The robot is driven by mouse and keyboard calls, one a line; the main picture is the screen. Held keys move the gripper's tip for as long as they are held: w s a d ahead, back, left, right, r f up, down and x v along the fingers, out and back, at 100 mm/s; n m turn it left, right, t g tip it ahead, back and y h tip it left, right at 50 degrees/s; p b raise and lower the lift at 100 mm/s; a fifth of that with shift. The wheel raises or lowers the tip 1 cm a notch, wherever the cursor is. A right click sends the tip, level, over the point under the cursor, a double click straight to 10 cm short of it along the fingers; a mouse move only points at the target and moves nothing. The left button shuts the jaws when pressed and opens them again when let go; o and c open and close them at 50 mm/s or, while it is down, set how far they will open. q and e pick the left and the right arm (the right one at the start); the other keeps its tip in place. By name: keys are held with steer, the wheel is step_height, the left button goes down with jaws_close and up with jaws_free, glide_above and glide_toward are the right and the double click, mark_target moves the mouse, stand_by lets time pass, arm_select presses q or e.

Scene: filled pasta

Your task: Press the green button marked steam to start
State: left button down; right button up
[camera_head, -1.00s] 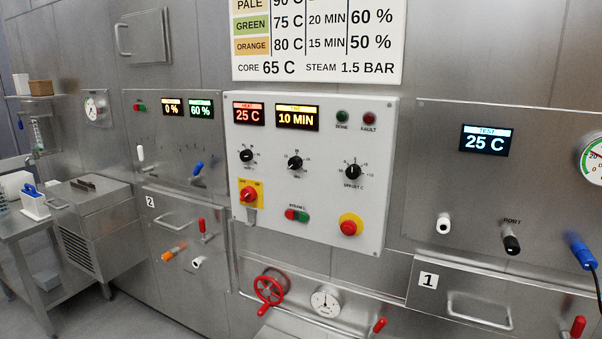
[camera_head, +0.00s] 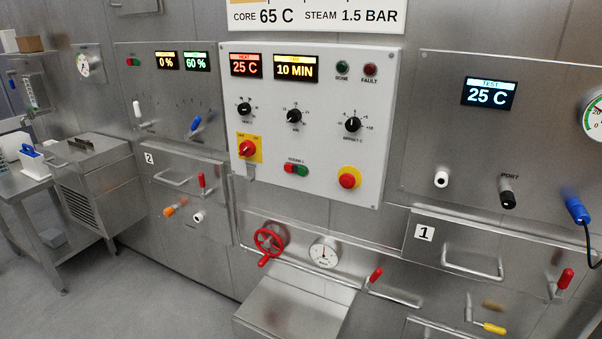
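The white control panel (camera_head: 330,185) is on the steel wall in the middle of the head view. Low on it, under the small label "STEAM", sits a double button with a red left half and a green right half (camera_head: 302,171). The displays above read 25 C (camera_head: 246,65) and 10 MIN (camera_head: 296,67). A red-and-yellow rotary switch (camera_head: 248,148) is left of the button, and a red emergency knob on a yellow ring (camera_head: 348,178) is to its right. Neither of my grippers is in view.
Below the panel are a red handwheel (camera_head: 269,241), a gauge (camera_head: 324,252) and a projecting steel box (camera_head: 298,301). A steel table (camera_head: 35,200) stands at left. Blue (camera_head: 577,209) and black (camera_head: 507,192) fittings stick out at right. Floor at lower left is clear.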

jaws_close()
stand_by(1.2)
